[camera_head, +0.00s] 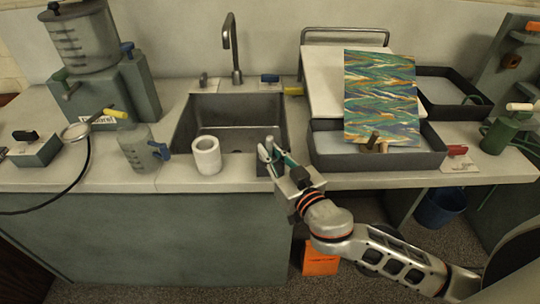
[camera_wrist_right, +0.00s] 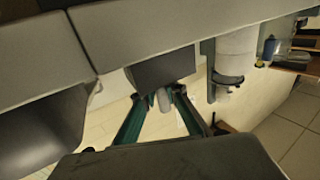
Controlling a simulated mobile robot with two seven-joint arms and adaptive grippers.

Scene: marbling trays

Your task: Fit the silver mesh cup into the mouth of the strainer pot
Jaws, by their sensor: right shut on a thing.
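A white round pot (camera_head: 206,158), which looks like the strainer pot, stands upright on the counter in front of the sink, its open mouth facing up. My right gripper (camera_head: 275,158) is to the right of the pot and apart from it, shut on a small grey cylindrical piece (camera_head: 269,143) that I take for the silver mesh cup. In the right wrist view, the grey piece (camera_wrist_right: 163,100) sits between the two green-sided fingers; its mesh cannot be made out. My left gripper is not in view.
The sink (camera_head: 225,130) with its tap lies behind the pot. A dark tray (camera_head: 375,178) is close to the right of my right gripper, with a marbled sheet (camera_head: 381,95) above it. A grey jug (camera_head: 139,150) stands left of the pot.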

